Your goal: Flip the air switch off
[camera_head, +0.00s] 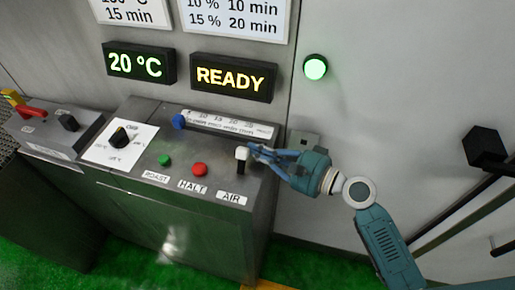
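The air switch (241,156) is a small white-tipped lever on the right end of the grey control panel, just above the label AIR (232,197). The lever looks about upright; I cannot tell which setting it is in. My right gripper (254,151) reaches in from the right, with its blue fingers pointing left. The fingertips are right beside the lever's white tip; I cannot tell whether they touch it or how far apart they are. My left gripper is not in view.
A red HALT button (200,169), a green ROAST button (165,160), a blue slider knob (179,121) and a black dial (119,137) are left of the switch. Displays above read 20 °C and READY (232,77). A green lamp (315,67) is lit. Dark bars stand at the right.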

